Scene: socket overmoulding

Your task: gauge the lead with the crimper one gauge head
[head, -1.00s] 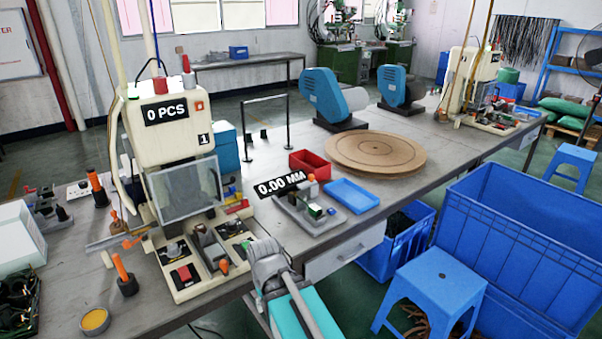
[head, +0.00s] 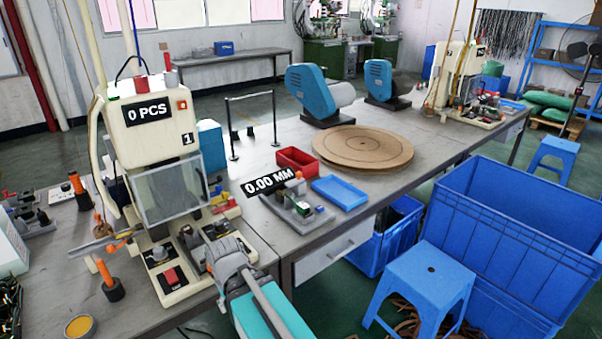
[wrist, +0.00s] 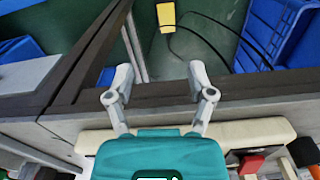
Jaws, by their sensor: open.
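Crimper one (head: 150,115), a cream press marked 1 with a "0 PCS" display, stands on the bench at left in the head view. My gripper (head: 222,256) overlaps the front right corner of the crimper's base in the head view. In the wrist view my gripper (wrist: 157,86) is open and empty over the bench's edge. I cannot make out a lead.
A red bin (head: 297,160), blue tray (head: 339,192) and round wooden turntable (head: 363,148) lie further along the bench (head: 262,228). A blue stool (head: 425,280) and large blue crate (head: 500,225) stand on the floor at right. Orange-handled tools stand left of the crimper.

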